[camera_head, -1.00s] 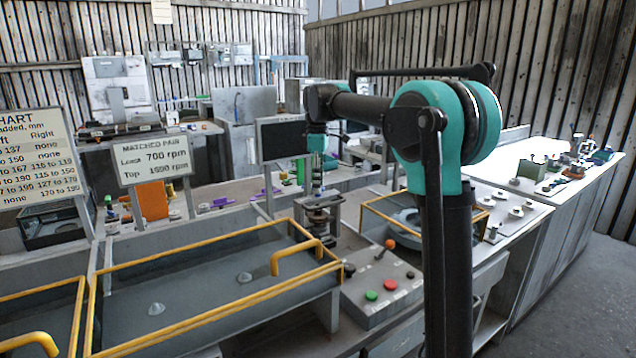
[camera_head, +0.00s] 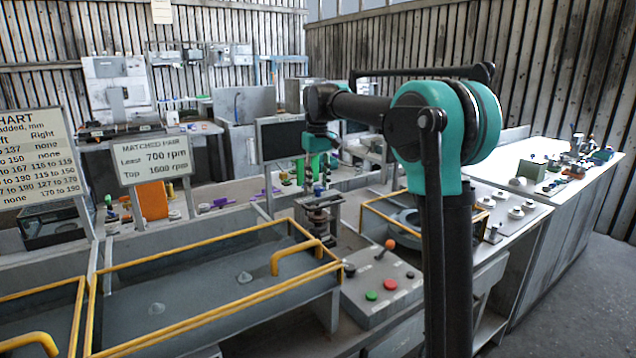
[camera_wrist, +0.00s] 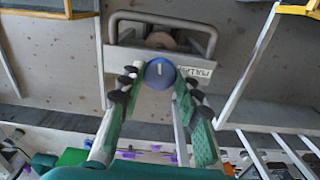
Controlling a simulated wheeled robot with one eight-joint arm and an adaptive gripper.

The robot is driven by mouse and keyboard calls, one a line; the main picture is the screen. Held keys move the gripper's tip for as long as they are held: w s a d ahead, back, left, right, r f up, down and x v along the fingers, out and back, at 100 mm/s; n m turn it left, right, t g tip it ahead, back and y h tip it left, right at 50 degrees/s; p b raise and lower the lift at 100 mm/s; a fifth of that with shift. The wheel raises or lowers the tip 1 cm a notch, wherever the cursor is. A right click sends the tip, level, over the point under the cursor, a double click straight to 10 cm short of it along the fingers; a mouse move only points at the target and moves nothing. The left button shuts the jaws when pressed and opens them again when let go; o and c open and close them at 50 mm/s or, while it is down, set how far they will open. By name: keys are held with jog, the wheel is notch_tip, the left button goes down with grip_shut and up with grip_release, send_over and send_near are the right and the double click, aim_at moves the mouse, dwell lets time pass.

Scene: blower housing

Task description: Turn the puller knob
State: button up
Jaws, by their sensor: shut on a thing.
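The puller knob (camera_wrist: 159,72) is a round blue cap with a short white mark, seen end-on in the wrist view. My gripper (camera_wrist: 156,84) has its green and black fingers on both sides of the knob and is shut on it. A white label (camera_wrist: 194,73) with dark lettering, upside down in this view, lies right beside the knob. In the head view my gripper (camera_head: 315,182) points down over the metal puller stand (camera_head: 318,218); the knob is hard to make out there.
A metal loop handle (camera_wrist: 162,20) arches behind the knob. A yellow-railed tray (camera_head: 200,290) stands left of the puller, and a control box (camera_head: 385,292) with red and green buttons and an orange-tipped lever stands in front to the right.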

aim_at(318, 186)
jog(key=m, duration=0.5)
jog(key=shift+m, duration=2.5)
jog(key=o, duration=1.2)
jog(key=shift+c, duration=0.2)
notch_tip(318, 186, up, 12)
